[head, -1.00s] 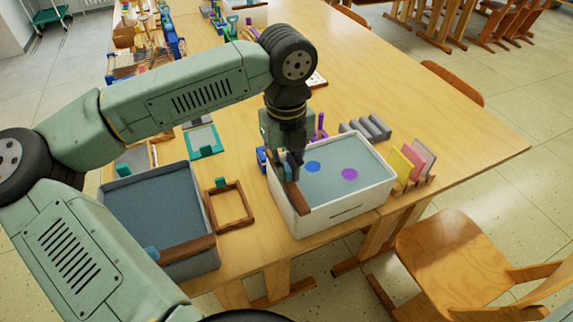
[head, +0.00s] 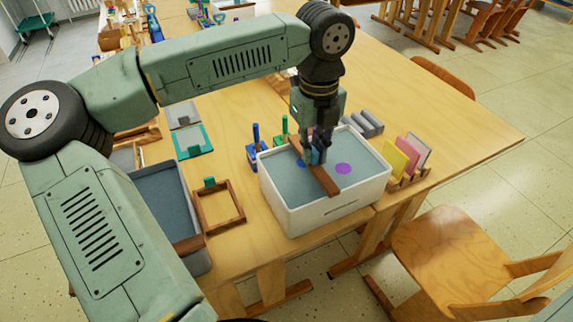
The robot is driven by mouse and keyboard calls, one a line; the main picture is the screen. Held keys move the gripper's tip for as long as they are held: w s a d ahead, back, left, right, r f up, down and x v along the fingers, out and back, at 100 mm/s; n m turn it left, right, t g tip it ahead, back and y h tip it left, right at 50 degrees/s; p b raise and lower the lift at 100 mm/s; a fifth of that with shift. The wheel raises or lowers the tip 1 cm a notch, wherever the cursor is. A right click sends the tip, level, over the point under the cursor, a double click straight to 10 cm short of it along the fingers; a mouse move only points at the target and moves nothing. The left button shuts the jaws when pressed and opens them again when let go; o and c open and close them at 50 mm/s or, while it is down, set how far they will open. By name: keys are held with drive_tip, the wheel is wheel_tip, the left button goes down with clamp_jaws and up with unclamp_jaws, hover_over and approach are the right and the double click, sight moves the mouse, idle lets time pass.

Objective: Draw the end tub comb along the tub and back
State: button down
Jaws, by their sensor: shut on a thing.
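The white tub (head: 322,214) stands near the front edge of the table and holds grey-blue liquid. A purple spot (head: 343,168) and a partly covered blue spot (head: 301,163) lie on its surface. The brown wooden comb (head: 325,180) lies crosswise over the tub, near its middle, between the two spots. My gripper (head: 316,158) is above the tub and shut on the comb. The comb's far part and its teeth are hidden by the gripper or too small to tell.
A grey tub (head: 160,190) stands at the left, with a wooden frame (head: 219,207) between the tubs. Blue and green upright tools (head: 257,148) stand behind the white tub. Coloured cards in a rack (head: 407,160) and grey rolls (head: 363,124) are at its right. A chair (head: 450,255) stands in front.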

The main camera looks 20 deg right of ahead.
drive_tip(key=d+b, duration=0.1)
drive_tip(key=d, duration=1.3)
drive_tip(key=shift+w, duration=0.25)
drive_tip(key=shift+d+r, duration=0.1)
drive_tip(key=c, duration=1.7)
unclamp_jaws()
drive_tip(key=shift+d, duration=0.1)
drive_tip(key=shift+o, duration=0.3)
wheel_tip(320, 180, up, 12)
